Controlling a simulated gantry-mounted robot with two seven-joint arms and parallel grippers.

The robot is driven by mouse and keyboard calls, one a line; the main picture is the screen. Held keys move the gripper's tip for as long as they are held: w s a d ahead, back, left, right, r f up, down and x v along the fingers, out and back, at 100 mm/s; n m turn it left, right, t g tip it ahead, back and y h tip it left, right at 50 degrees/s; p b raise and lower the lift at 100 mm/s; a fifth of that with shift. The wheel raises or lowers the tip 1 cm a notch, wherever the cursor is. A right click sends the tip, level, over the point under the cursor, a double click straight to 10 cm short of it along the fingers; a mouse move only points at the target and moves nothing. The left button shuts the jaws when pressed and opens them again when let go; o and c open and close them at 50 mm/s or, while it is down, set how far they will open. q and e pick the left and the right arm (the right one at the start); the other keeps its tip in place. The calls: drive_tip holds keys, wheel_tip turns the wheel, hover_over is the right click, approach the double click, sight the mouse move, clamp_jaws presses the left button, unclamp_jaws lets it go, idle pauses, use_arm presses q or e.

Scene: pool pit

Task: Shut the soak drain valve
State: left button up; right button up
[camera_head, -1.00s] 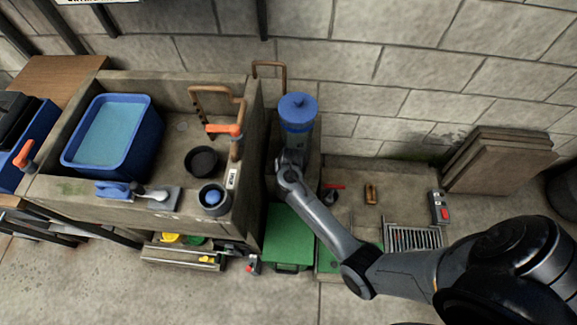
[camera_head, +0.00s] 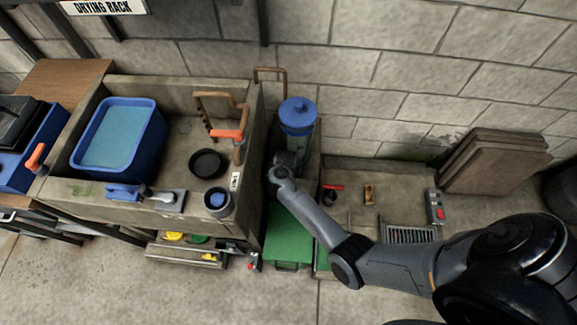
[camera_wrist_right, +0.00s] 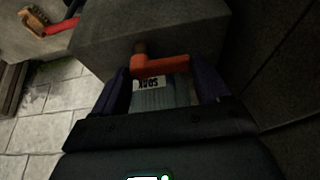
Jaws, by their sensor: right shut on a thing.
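The soak drain valve shows in the right wrist view as an orange-red lever (camera_wrist_right: 165,66) on a short brown stem. A white label (camera_wrist_right: 149,84) reading SOAK, upside down, lies just below it. My right gripper (camera_wrist_right: 163,85) is shut on the lever, with a dark blue finger on either side. In the head view my right arm reaches in from the right to the gap beside the sink, below a blue-topped cylinder (camera_head: 298,118). Its fingertips and the valve are hidden there. My left gripper is not in view.
The concrete sink (camera_head: 250,120) holds a blue tub (camera_head: 72,150) of water and a black bowl (camera_head: 206,163). Another red lever (camera_head: 332,187), a brush (camera_head: 369,195) and a grate (camera_head: 408,235) are on the low ledge. A green bin (camera_head: 288,240) stands under my arm.

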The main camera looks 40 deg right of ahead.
drive_tip(key=o, duration=1)
drive_tip(key=shift+o, duration=0.2)
drive_tip(key=shift+s+a+r+p, duration=0.1)
drive_tip(key=shift+a+r+p, duration=0.05)
drive_tip(key=shift+r+p, duration=0.35)
drive_tip(key=p+v, duration=0.5)
drive_tip(key=v, duration=0.4)
drive_tip(key=shift+a+r, duration=0.2)
drive_tip(key=shift+r, duration=0.15)
drive_tip(key=shift+s, duration=0.1)
